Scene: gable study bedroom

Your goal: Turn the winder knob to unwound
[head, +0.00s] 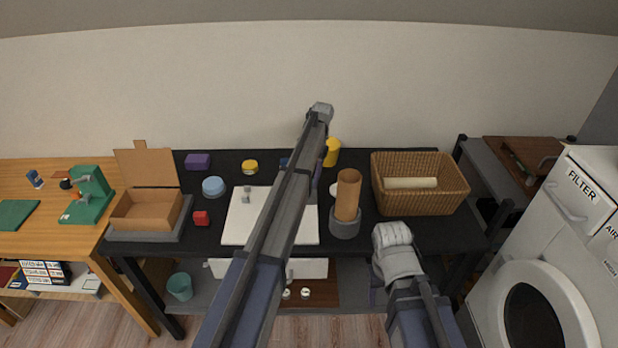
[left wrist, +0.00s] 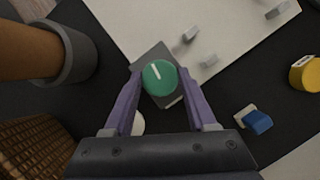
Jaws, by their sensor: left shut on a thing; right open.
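The winder knob (left wrist: 160,78) is a round green dial with a white pointer line, on a dark grey base (left wrist: 150,58) at the edge of a white board. In the left wrist view the line tilts slightly up-left. My left gripper (left wrist: 162,72) has its purple fingers on both sides of the knob, shut on it. In the head view my left arm hides the knob; a bit of purple finger shows beside the arm. My right gripper (head: 394,240) is open and empty in front of the black table's edge, below the basket.
The white board (head: 240,225) lies mid-table. A brown cylinder (head: 348,190) stands in a grey holder right of the left arm, near a wicker basket (head: 425,203). A yellow cylinder (head: 332,150) stands behind. An open cardboard box (head: 148,225) is left; a washing machine (head: 560,240) is right.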

